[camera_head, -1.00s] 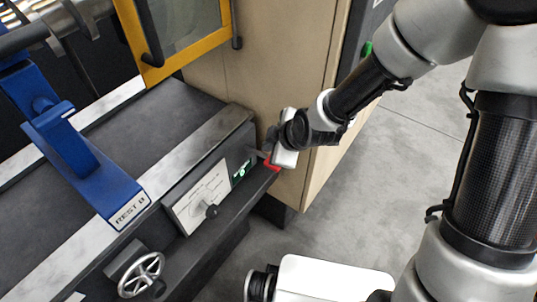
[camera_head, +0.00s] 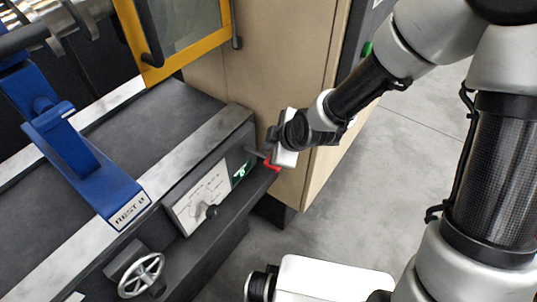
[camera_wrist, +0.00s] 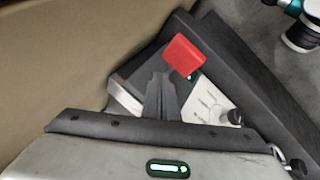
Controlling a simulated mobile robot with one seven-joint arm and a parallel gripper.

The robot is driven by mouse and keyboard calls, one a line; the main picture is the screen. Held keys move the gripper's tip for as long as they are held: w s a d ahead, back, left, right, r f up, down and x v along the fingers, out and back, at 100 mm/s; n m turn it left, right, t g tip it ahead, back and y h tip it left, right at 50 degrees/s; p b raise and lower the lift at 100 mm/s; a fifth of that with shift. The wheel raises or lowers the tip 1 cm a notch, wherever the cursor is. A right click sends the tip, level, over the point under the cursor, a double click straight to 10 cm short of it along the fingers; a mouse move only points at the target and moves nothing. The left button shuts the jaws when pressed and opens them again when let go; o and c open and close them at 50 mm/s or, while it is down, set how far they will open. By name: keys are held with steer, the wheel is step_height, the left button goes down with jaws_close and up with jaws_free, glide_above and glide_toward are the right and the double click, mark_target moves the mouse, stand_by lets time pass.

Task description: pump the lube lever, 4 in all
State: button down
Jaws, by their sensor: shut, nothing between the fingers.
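The lube lever shows as a red grip (camera_head: 271,165) on a short arm at the right end of the machine's front face. In the wrist view its red grip (camera_wrist: 185,55) is a flat red block just beyond my fingertips. My gripper (camera_head: 267,152) is shut and empty, beside the lever and very close to it. In the wrist view my shut fingers (camera_wrist: 161,92) point toward the machine, just left of and below the red block. I cannot tell whether they touch it. Part of the lever's arm is hidden there.
A white dial plate (camera_head: 203,198) and a lit green display (camera_head: 241,171) sit beside the lever. A handwheel (camera_head: 141,275) and a blue rest (camera_head: 75,160) stand to the left. A beige cabinet (camera_head: 265,75) stands close behind my gripper.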

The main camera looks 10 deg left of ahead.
mark_target(268, 157)
stand_by(0.3)
steer(key=shift+f+b, duration=0.4)
steer(key=shift+b, duration=0.1)
steer(key=shift+s+d+f+b, duration=0.1)
steer(key=shift+d+f+b, duration=0.05)
steer(key=shift+f+b, duration=0.55)
steer(key=shift+s+d+f+b, duration=0.1)
steer(key=shift+d+f+b, duration=0.05)
steer(key=shift+f+b, duration=0.55)
stand_by(1.7)
steer(key=shift+w+a+r+p, duration=0.1)
steer(key=shift+a+r+p, duration=0.05)
steer(key=shift+r+p, duration=0.7)
steer(key=shift+w+a+r+p, duration=0.1)
steer(key=shift+r+p, duration=0.55)
steer(key=shift+r, duration=0.3)
steer(key=shift+r, duration=0.1)
steer(key=r+p, duration=0.2)
steer(key=r, duration=0.1)
steer(key=r+p, duration=0.1)
steer(key=shift+w+a+r+p, duration=0.15)
steer(key=shift+a+r+p, duration=0.2)
steer(key=shift+r+p, duration=0.05)
